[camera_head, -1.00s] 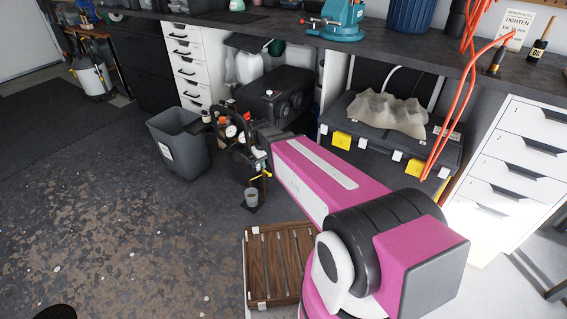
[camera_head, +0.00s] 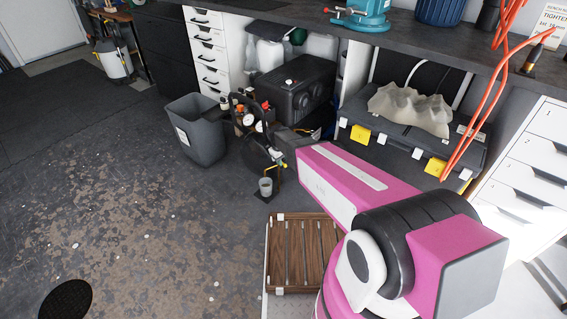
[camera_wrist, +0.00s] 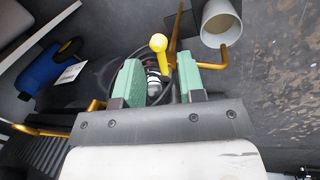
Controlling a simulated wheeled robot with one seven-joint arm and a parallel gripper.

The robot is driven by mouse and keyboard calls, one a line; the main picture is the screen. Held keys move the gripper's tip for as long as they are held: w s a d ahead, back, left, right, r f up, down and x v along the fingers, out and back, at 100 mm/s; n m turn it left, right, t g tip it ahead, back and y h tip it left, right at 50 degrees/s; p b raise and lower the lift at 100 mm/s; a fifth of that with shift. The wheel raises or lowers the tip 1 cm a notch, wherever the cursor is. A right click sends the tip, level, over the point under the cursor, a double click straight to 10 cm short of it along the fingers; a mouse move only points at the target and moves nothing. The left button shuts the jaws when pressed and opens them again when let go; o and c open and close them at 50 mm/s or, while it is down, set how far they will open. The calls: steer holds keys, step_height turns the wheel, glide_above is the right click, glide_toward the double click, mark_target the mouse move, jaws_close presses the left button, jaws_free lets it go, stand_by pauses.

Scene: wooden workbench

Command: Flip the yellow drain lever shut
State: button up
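The yellow drain lever (camera_wrist: 158,43) has a round knob and shows in the wrist view just beyond and between my fingertips. Its stem runs down toward the gap between them; I cannot tell whether a finger touches it. My gripper (camera_wrist: 159,72) is open, with green pads on both fingers. A brass drain pipe (camera_wrist: 216,57) bends beside the right finger toward a pale cup (camera_wrist: 221,22). The cup (camera_head: 265,186) stands on the floor below the drain pipe.
A grey bin (camera_head: 196,130) stands left of the compressor. A brown slatted crate (camera_head: 283,252) lies on the floor beside my arm. A black box (camera_head: 297,88) and the workbench (camera_head: 300,17) are behind. The floor at left is largely open.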

steer(key=shift+w+d+f, duration=0.1)
steer(key=shift+d+f, duration=0.05)
steer(key=shift+f, duration=0.85)
jaws_close()
steer(key=shift+w+d+n, duration=0.2)
steer(key=shift+n, duration=0.55)
steer(key=shift+w+d+n, duration=0.15)
steer(key=shift+d+n, duration=0.05)
steer(key=shift+n, duration=0.55)
jaws_free()
step_height(320, 180, up, 11)
steer(key=s+a, duration=0.1)
steer(key=shift+s+a+f, duration=0.15)
steer(key=shift+s, duration=0.2)
